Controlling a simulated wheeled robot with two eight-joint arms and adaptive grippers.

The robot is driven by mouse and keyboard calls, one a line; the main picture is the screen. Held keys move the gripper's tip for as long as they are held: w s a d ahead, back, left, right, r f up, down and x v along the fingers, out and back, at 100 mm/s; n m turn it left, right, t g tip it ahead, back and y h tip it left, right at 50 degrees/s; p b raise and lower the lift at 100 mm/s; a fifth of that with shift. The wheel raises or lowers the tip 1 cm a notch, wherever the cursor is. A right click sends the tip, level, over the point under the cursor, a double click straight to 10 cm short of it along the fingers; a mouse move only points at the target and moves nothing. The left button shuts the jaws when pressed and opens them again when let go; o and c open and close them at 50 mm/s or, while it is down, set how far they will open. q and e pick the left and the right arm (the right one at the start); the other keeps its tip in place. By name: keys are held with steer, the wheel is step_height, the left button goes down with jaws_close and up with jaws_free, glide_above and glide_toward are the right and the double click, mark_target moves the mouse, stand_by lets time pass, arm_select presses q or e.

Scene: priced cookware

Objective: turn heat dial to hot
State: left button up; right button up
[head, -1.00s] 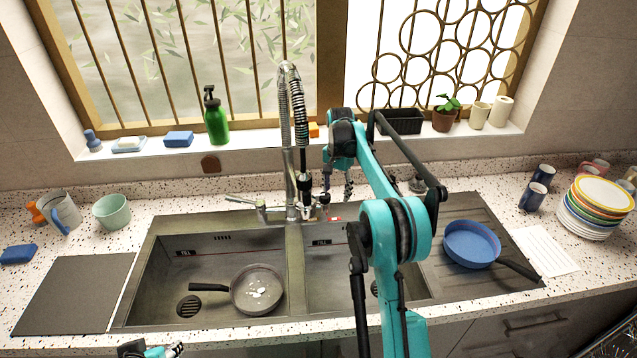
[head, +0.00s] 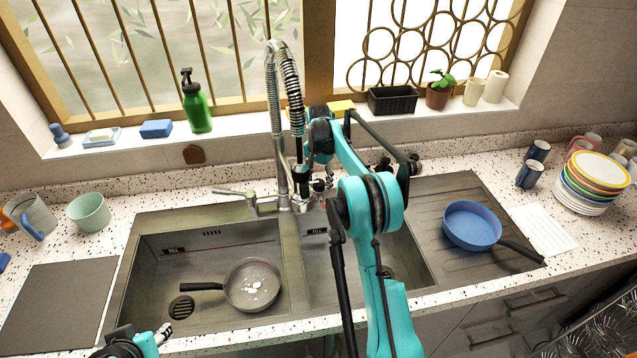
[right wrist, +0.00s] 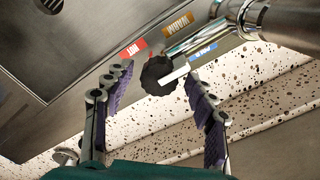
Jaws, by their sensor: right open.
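The heat dial (right wrist: 155,74) is a small black knob with a white pointer, on the metal by the faucet base in the right wrist view. Its pointer is turned toward the blue label (right wrist: 203,50), away from the red HOT label (right wrist: 133,48). An orange WARM label (right wrist: 178,24) lies between them. My right gripper (right wrist: 158,77) is open, with one finger on each side of the dial; I cannot tell whether either touches it. In the head view my right arm and the faucet mostly hide the dial. Part of my left gripper (head: 165,332) shows at the bottom left, its jaws unclear.
The tall spring faucet (head: 275,120) stands close left of my right gripper. A frying pan (head: 252,285) lies in the left basin. A blue pan (head: 472,225) rests on the drainboard at right. Stacked plates (head: 590,185) stand farther right.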

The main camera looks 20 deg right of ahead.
steer(key=c, duration=1.2)
steer(key=shift+o, duration=0.2)
steer(key=shift+n, duration=0.3)
steer(key=n+p, duration=0.1)
steer(key=n, duration=0.2)
steer(key=shift+n, duration=0.3)
steer(key=n, duration=0.9)
steer(key=shift+p, duration=0.4)
steer(key=n, duration=0.4)
steer(key=shift+n, duration=0.3)
